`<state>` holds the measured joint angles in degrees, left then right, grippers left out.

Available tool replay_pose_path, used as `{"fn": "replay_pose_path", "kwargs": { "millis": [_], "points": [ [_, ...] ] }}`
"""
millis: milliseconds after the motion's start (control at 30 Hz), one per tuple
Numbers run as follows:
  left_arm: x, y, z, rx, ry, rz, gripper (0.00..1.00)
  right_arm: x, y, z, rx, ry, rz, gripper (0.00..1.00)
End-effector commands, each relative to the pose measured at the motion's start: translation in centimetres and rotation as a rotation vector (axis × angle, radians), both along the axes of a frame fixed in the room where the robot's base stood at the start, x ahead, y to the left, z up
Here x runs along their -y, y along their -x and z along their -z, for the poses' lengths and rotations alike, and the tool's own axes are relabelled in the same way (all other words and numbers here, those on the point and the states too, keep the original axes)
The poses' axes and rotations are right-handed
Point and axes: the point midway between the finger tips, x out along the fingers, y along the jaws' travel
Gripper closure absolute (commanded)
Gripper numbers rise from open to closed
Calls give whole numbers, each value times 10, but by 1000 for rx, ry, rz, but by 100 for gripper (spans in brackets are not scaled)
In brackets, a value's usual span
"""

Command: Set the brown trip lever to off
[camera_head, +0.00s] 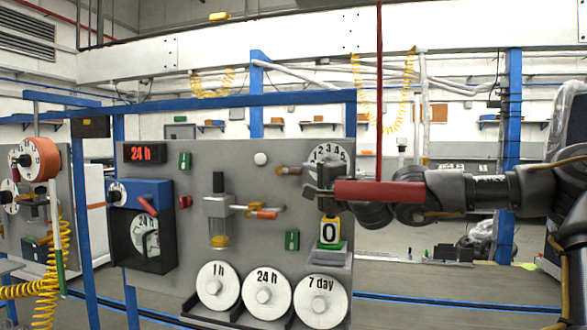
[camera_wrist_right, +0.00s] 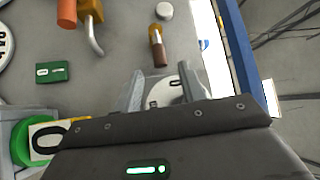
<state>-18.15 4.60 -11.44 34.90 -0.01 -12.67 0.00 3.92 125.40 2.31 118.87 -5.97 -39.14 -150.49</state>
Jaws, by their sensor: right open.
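The brown trip lever (camera_head: 288,170) sticks out of the grey panel (camera_head: 283,135), left of the number dial (camera_head: 328,153). In the right wrist view the lever (camera_wrist_right: 160,53) has a brown grip and a brass-coloured end. My right gripper (camera_head: 318,180) is in front of the panel, partly covering the dial. In the right wrist view its two fingers (camera_wrist_right: 160,80) are spread, and the brown end shows just past the gap between their tips. The fingers hold nothing visible; I cannot tell whether they touch the lever. My left gripper is not in view.
A white knob (camera_head: 260,158) and an orange-handled valve (camera_head: 262,214) are left of the gripper. A yellow counter (camera_head: 330,231) showing 0 sits below it. Round dials (camera_head: 266,292) line the bottom. A blue post (camera_wrist_right: 236,50) edges the panel.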

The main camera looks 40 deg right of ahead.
Motion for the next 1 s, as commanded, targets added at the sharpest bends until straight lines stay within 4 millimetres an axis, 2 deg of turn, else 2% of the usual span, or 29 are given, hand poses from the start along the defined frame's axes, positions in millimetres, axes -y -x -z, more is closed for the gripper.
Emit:
{"fn": "replay_pose_path", "kwargs": {
  "millis": [33, 267, 433, 667, 900, 1000],
  "points": [
    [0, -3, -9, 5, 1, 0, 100, 2, -10, -4, -6, 0, 2, 59],
    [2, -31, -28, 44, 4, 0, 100, 7, -47, -9, -4, 0, 0, 59],
    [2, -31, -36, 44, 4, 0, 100, 9, -65, -11, -3, 0, -3, 59],
    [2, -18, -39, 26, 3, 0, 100, 10, -75, -11, 0, -1, -4, 59],
    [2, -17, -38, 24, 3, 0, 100, 10, -76, -10, 1, 0, -4, 59],
    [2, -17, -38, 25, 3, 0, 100, 10, -75, -10, 0, -1, -4, 71]
  ]
}}
